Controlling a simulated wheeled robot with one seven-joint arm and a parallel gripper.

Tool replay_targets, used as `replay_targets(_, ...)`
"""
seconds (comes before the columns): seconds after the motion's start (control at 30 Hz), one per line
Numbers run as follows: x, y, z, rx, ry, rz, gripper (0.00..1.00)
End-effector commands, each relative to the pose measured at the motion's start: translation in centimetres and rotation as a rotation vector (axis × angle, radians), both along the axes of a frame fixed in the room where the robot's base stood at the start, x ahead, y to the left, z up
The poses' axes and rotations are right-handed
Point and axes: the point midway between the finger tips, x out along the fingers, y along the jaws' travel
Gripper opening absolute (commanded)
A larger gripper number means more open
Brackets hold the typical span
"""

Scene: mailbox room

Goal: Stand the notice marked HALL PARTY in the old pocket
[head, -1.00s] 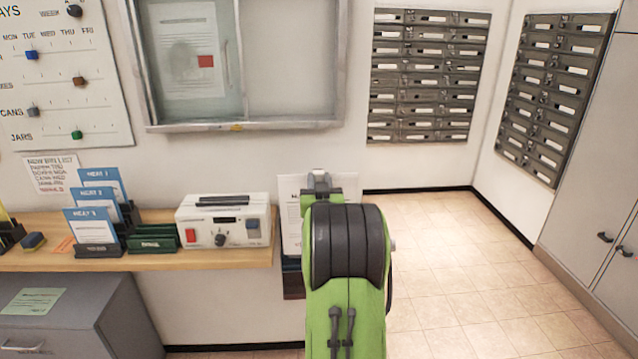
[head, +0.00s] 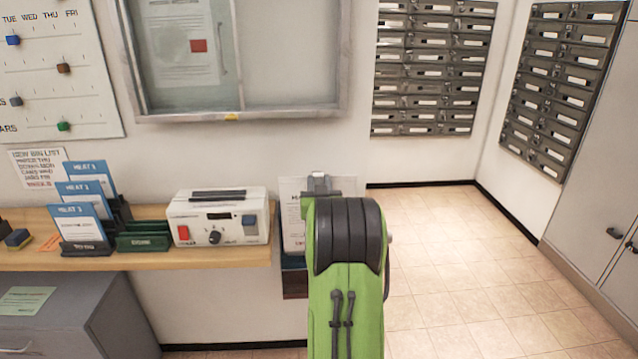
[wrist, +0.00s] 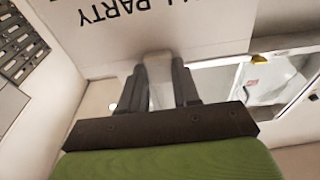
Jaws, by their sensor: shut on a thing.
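My gripper (wrist: 158,75) is shut on the notice (wrist: 165,25). In the wrist view the end of its lettering, "PARTY", shows upside down, and a pale piece lies between the two dark fingers. In the head view the white notice (head: 292,222) stands upright just right of the shelf end, partly hidden by my green arm; my gripper (head: 318,184) is at its top. Below it a dark blue and brown holder (head: 294,284) shows on the wall, mostly hidden by my arm. I cannot tell whether it is the old pocket or whether the notice touches it.
The wooden shelf (head: 180,259) carries a white device (head: 219,217), a green box (head: 143,241) and blue cards (head: 80,221) in dark stands. A glazed noticeboard (head: 235,112) hangs above. Mailboxes (head: 433,70) line the back. The tiled floor (head: 460,265) at right is clear.

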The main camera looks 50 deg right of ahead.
Motion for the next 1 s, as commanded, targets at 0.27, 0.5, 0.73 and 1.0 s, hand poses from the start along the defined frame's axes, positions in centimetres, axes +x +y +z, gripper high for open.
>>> replay_targets(0.27, 0.2, -0.2, -2.7, -0.001, 0.001, 0.0, 0.04)
replay_targets(0.5, 0.4, -0.5, -4.6, -0.002, -0.001, 0.0, 0.04)
replay_targets(0.73, 0.6, -0.7, -6.4, 0.001, 0.001, 0.001, 0.04)
replay_targets(1.0, 0.8, -0.9, -7.9, -0.001, 0.001, 0.0, 0.04)
